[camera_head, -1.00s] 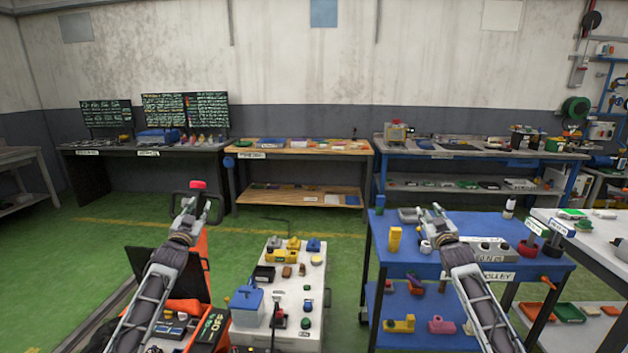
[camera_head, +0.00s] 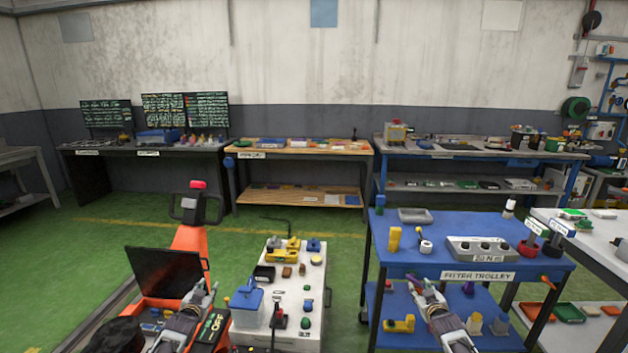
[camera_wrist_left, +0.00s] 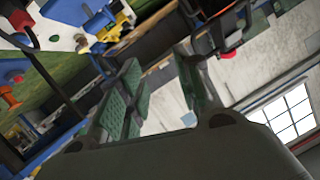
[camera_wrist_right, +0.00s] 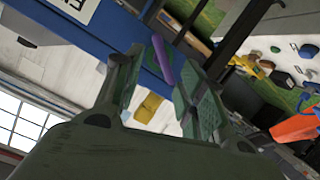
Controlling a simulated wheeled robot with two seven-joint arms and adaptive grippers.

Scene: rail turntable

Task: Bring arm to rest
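My left gripper (camera_head: 203,290) is low in the head view, in front of the orange machine. In the left wrist view its fingers (camera_wrist_left: 160,95) stand apart with nothing between them. My right gripper (camera_head: 425,287) is low at the front of the blue trolley (camera_head: 425,265), below its top edge in the picture. In the right wrist view its fingers (camera_wrist_right: 160,90) are apart. A purple item (camera_wrist_right: 162,58) shows past the gap, and I see no grip on it.
An orange machine (camera_head: 190,240) with a dark panel and handle stands beside the left arm. A white table (camera_head: 295,300) with several small parts stands between the arms. A white bench (camera_head: 600,235) is at the right. Green floor (camera_head: 330,225) lies open behind.

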